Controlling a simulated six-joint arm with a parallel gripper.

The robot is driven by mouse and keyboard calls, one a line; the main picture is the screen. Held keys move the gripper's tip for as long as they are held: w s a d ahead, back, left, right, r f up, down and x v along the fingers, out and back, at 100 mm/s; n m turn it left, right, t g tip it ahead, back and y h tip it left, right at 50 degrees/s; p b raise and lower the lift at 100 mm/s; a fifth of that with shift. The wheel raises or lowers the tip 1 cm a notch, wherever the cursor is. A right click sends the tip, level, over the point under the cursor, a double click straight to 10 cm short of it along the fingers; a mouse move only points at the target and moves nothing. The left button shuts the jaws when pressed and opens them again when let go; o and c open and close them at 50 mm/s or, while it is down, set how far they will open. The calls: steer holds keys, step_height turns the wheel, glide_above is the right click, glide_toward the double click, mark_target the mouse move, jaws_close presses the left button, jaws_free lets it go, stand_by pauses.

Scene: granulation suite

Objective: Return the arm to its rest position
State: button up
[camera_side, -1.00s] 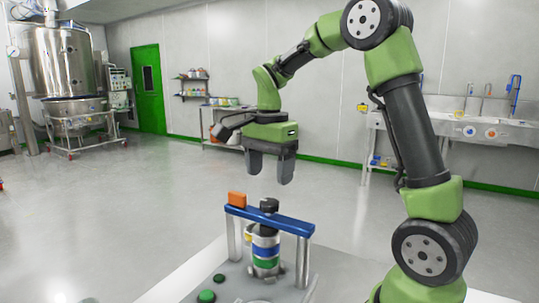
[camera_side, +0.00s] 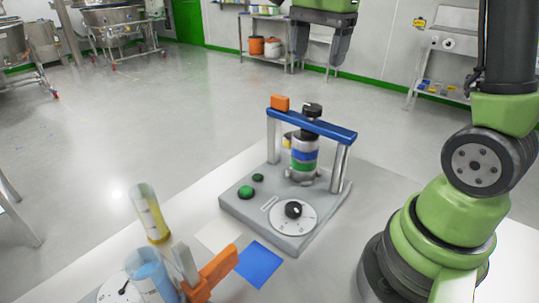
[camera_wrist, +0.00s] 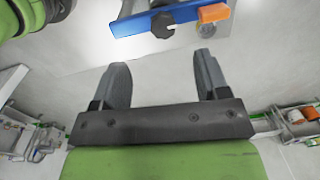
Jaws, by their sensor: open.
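My gripper (camera_side: 322,45) is at the top of the side view, raised well above and behind the bench-top device. Its two dark fingers point down, apart, with nothing between them. In the wrist view my gripper (camera_wrist: 158,82) also shows its fingers spread and empty. Most of my upper arm is outside the side view. The device is a grey base (camera_side: 232,205) with a blue crossbar (camera_side: 325,127) on metal posts. A banded cylinder (camera_side: 304,155) stands under the bar, with a black knob (camera_side: 312,110) above it. The bar also shows in the wrist view (camera_wrist: 135,20).
An orange block (camera_side: 280,102) sits on the bar. The base carries green buttons (camera_side: 246,192) and a dial (camera_side: 293,212). At the front are a blue square (camera_side: 259,264), a yellow-filled tube (camera_side: 150,215), a blue-filled tube (camera_side: 152,277) and an orange clamp (camera_side: 215,268). Open floor lies behind the bench.

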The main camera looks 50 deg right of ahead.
steer(key=s+a+n+t+y, duration=0.2)
steer(key=s+a+n+t, duration=0.4)
steer(key=s+a+n, duration=0.5)
steer(key=s+n, duration=0.1)
steer(key=n, duration=0.2)
steer(key=shift+s+a+r+n+t, duration=0.15)
steer(key=shift+s+r+n+t, duration=0.1)
steer(key=shift+r+n+t, duration=0.1)
stand_by(0.7)
